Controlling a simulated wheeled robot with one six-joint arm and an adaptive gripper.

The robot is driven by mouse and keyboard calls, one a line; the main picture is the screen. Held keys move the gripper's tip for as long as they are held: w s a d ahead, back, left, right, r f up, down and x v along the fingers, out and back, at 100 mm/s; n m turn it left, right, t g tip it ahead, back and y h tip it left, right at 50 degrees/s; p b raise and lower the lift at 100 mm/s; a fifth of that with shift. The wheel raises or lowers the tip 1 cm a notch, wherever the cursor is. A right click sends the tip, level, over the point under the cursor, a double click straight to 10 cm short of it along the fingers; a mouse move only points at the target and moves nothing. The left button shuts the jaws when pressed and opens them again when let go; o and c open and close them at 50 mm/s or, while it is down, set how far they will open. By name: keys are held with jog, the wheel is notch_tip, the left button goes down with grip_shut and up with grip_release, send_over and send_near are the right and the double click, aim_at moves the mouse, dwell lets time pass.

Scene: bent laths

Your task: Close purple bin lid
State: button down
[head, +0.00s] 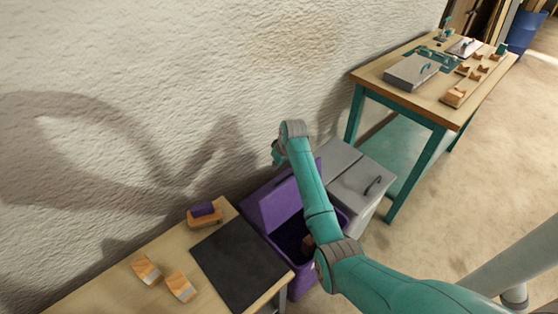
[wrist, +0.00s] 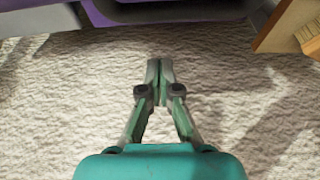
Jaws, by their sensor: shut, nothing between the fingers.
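The purple bin (head: 301,275) stands on the floor between the left table and a grey bin. Its purple lid (head: 268,208) stands open, tilted up on the wall side. A brown block (head: 307,243) lies inside, partly hidden by my arm. My arm reaches over the bin toward the wall, and its end is beyond the raised lid in the head view; the fingers are hidden there. In the wrist view my gripper (wrist: 160,68) is shut and empty in front of the rough wall. A purple surface (wrist: 40,20) crosses the top of that view, apart from the fingertips.
A grey bin (head: 360,183) with a handled lid stands right of the purple bin. The left table has a black mat (head: 240,264) and several wooden blocks (head: 146,270). A teal-legged table (head: 455,106) with tools stands farther back. The wall (wrist: 250,120) is close to my gripper.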

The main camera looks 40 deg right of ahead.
jog(key=shift+s+f, duration=0.2)
jog(key=shift+s, duration=0.8)
jog(key=shift+s+f, duration=0.15)
jog(key=shift+s, duration=0.8)
jog(key=shift+s+r, duration=0.1)
